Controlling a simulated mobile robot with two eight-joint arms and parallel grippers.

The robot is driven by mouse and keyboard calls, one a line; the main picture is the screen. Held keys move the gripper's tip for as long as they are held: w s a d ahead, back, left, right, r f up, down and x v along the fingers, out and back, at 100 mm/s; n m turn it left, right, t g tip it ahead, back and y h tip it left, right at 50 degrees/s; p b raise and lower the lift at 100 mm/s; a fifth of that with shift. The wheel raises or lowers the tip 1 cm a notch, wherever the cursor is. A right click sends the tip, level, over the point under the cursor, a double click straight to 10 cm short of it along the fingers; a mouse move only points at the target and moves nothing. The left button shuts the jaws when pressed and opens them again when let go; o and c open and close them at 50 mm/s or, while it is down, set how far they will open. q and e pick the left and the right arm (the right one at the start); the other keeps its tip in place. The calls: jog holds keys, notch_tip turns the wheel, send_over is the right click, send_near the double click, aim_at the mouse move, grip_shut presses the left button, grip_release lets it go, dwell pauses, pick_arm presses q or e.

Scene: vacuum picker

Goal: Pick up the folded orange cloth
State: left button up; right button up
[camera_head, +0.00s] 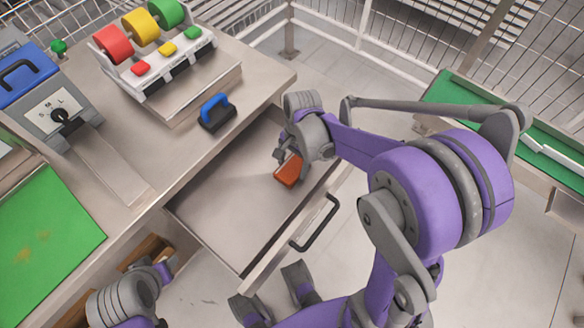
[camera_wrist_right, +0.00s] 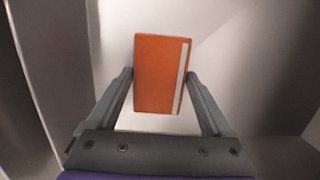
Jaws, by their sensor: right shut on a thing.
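The folded orange cloth (camera_head: 289,171) is in the open drawer, toward its right end in the head view. It looks like a small orange block with a pale stripe along one edge in the right wrist view (camera_wrist_right: 160,75). My right gripper (camera_head: 281,155) reaches down into the drawer and is shut on the cloth, with one finger on each side (camera_wrist_right: 163,88). I cannot tell whether the cloth touches the drawer floor. My left arm shows at the lower left of the head view, but its fingertips are not clearly visible.
The open drawer (camera_head: 225,205) has a dark handle (camera_head: 316,224) at its front and is otherwise bare. Above it, the worktop holds a blue-handled block (camera_head: 215,112), a tape dispenser with coloured rolls (camera_head: 150,50) and a green mat (camera_head: 45,235). A wire fence stands behind.

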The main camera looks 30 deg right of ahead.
aim_at(292, 167)
jog(key=c, duration=0.4)
jog(key=shift+o, duration=0.2)
notch_tip(292, 167, up, 10)
jog(key=p, duration=0.1)
jog(key=shift+p, duration=0.3)
